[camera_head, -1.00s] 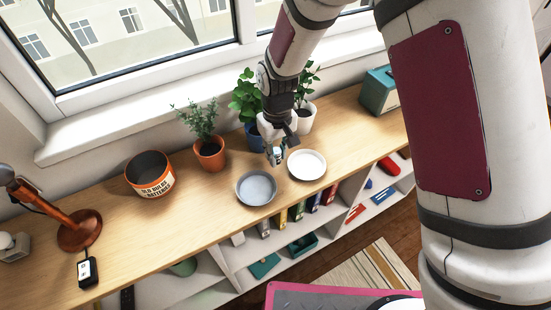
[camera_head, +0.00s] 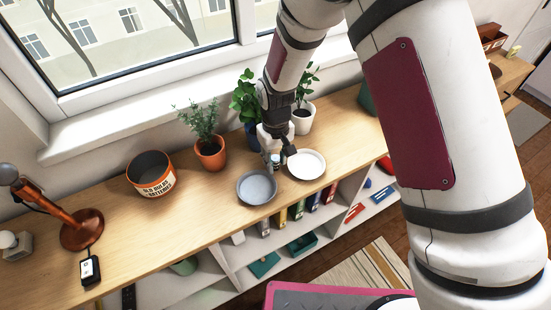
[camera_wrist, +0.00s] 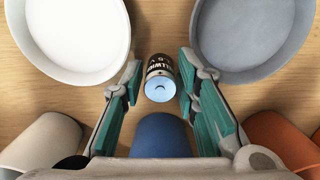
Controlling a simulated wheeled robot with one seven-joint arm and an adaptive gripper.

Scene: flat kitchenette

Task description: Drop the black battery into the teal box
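The black battery (camera_wrist: 159,68) shows in the wrist view with a pale blue end facing the camera. My gripper (camera_wrist: 160,78) is open, with its teal-padded fingers on either side of the battery and a gap visible on both sides. In the head view my gripper (camera_head: 276,160) is low over the wooden counter, behind the two dishes; the battery is too small to make out there.
A grey dish (camera_head: 257,188) and a white dish (camera_head: 307,165) stand close in front of my gripper. Potted plants in blue, white (camera_head: 302,121) and orange (camera_head: 210,154) pots stand behind and beside it. An orange tin (camera_head: 151,175) labelled for old bulbs and batteries stands farther left.

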